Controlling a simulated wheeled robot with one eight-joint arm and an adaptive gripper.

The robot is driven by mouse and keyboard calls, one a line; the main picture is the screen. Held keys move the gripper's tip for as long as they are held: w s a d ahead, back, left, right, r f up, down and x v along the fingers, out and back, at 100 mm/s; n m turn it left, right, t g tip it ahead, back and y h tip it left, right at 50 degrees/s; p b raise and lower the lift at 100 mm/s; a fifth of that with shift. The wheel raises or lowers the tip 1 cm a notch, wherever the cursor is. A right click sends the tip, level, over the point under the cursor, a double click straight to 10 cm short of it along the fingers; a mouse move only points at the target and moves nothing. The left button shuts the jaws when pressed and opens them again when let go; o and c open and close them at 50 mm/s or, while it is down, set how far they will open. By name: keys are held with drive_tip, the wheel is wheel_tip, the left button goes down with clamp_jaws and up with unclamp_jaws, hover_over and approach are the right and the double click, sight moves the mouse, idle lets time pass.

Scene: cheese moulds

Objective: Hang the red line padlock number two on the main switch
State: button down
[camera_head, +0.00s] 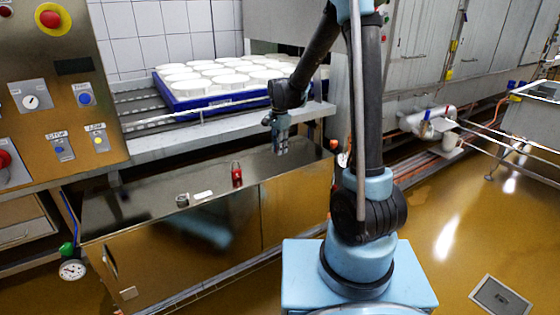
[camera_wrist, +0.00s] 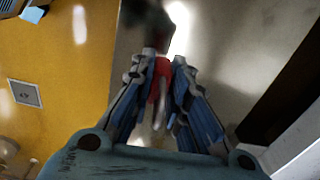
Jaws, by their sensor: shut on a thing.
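My gripper (camera_head: 279,142) points down above the right part of a steel cabinet top. In the wrist view my gripper (camera_wrist: 165,75) is shut on a narrow red thing (camera_wrist: 157,80), which looks like a red padlock; its number cannot be read, and the fingers hide much of it. Another red padlock (camera_head: 237,175) stands upright on the cabinet top, to the left of my gripper and apart from it. A red rotary knob (camera_head: 5,160), possibly the main switch, is on the control panel at the left edge, partly cut off.
The steel cabinet top (camera_head: 140,200) also bears a small grey part (camera_head: 182,200) and a white tag (camera_head: 203,194). Behind, a blue tray (camera_head: 190,103) holds several white moulds on a conveyor. The control panel (camera_head: 75,100) has an emergency button (camera_head: 50,18) and other switches.

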sight(280, 165)
drive_tip(key=shift+f, duration=2.6)
drive_tip(key=shift+f, duration=0.2)
drive_tip(key=c, duration=1.5)
unclamp_jaws()
drive_tip(key=shift+c, duration=0.2)
drive_tip(key=shift+r, duration=0.1)
